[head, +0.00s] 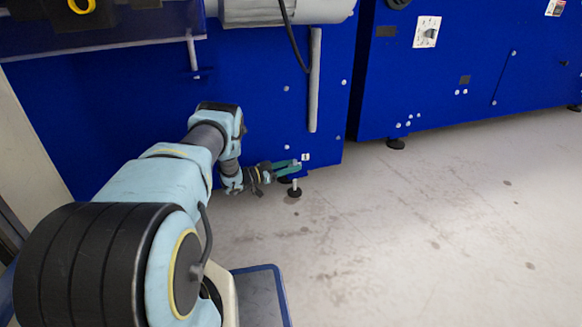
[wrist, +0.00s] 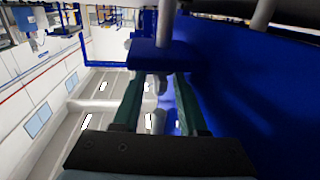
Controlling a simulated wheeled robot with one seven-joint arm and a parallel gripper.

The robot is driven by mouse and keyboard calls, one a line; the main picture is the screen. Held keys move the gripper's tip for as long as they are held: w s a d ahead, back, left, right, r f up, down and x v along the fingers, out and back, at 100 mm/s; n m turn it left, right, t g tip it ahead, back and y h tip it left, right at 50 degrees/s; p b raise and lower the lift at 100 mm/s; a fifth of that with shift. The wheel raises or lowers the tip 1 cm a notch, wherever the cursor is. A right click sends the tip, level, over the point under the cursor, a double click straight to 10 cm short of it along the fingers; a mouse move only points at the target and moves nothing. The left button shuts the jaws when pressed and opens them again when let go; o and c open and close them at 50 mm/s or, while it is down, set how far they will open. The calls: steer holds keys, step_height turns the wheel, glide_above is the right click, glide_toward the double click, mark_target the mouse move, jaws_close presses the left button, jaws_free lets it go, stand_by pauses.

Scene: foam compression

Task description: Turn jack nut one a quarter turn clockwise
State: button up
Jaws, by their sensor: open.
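The jack foot (head: 294,192) stands on the floor under the lower corner of the blue machine, a dark round pad with a short pale stem. A small white tag (head: 306,157) sits on the panel just above it. My gripper (head: 293,166) is at this corner, its teal fingers level with the top of the stem. In the wrist view the fingers (wrist: 160,100) are apart, with a grey piece (wrist: 157,84) showing between their tips; I cannot tell whether they touch it. The nut itself is not clearly distinguishable.
The blue machine panel (head: 270,110) rises close behind my gripper. A second blue cabinet (head: 450,75) on its own feet stands at the right. A grey vertical pipe (head: 314,80) runs down the panel. The concrete floor (head: 430,220) in front is clear.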

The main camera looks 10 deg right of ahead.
steer(key=p+v, duration=0.4)
steer(key=v, duration=0.6)
steer(key=shift+a, duration=0.4)
steer(key=shift+s, duration=0.1)
